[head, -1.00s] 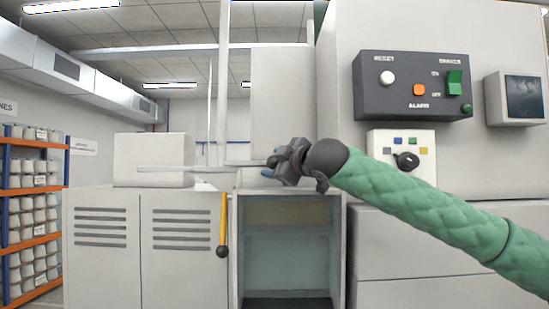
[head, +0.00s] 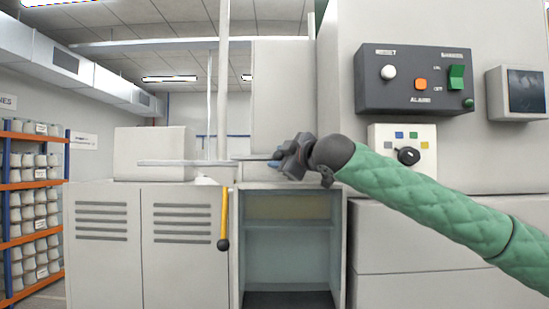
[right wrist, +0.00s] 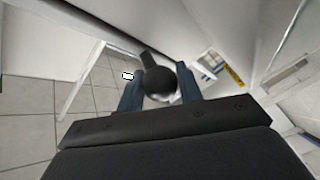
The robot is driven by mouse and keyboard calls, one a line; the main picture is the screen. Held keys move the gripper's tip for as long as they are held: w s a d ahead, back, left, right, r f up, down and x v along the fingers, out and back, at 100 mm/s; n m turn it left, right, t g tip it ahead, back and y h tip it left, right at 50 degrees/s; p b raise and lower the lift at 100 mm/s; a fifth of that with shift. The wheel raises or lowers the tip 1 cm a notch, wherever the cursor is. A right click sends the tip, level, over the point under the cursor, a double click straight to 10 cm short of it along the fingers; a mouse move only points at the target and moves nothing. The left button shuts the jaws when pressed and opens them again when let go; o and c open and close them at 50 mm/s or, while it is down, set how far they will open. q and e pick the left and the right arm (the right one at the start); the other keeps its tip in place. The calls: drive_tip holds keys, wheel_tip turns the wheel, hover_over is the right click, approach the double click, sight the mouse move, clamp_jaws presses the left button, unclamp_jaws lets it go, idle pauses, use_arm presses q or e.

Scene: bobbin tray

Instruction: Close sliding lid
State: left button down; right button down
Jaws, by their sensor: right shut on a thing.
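A thin, pale flat plate, which looks like the sliding lid (head: 205,162), lies level at the top of the grey cabinet in the head view. It reaches left from my right gripper (head: 277,159), in front of a white box. In the right wrist view my right gripper (right wrist: 160,90) has its two blue-grey fingers on either side of a dark round knob (right wrist: 160,82) and is shut on it. How the knob joins the lid is hidden. My left gripper is not in view.
Below my right gripper is an open cabinet bay (head: 288,255) with a shelf. A yellow lever (head: 224,215) with a black ball end hangs left of it. A control panel (head: 415,83) is at upper right. Racks of bobbins (head: 30,205) stand at far left.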

drive_tip(key=d, duration=0.2)
drive_tip(key=shift+d, duration=0.35)
drive_tip(key=c, duration=1.1)
unclamp_jaws()
drive_tip(key=shift+o, duration=0.7)
drive_tip(key=shift+d, duration=0.2)
